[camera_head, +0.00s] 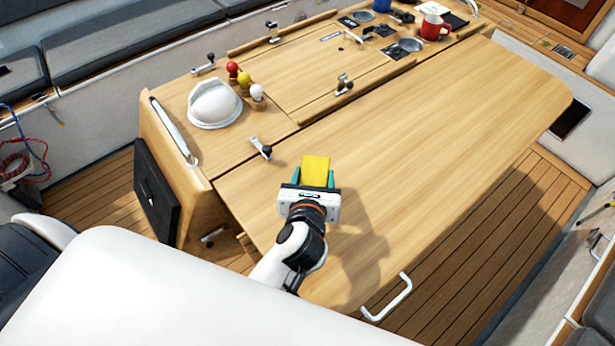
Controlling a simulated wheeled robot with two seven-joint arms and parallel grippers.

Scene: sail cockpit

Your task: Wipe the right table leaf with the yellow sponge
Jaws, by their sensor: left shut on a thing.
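The right table leaf (440,135) is a long, light wooden panel that runs from the near middle to the far right of the head view. The yellow sponge (316,168) is over the near part of this leaf, towards its inner side. My left gripper (315,181) is shut on the sponge, with a green finger on each side of it. I cannot tell whether the sponge touches the wood, as its lower part is hidden by the gripper. My right gripper is not in view.
A latch (261,147) stands at the seam left of the sponge. A white dome (213,103) and several coloured knobs (244,79) are on the table's middle part. A red mug (434,27) stands at the far end. A white handle (388,300) is by the leaf's near edge. The leaf's surface is otherwise clear.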

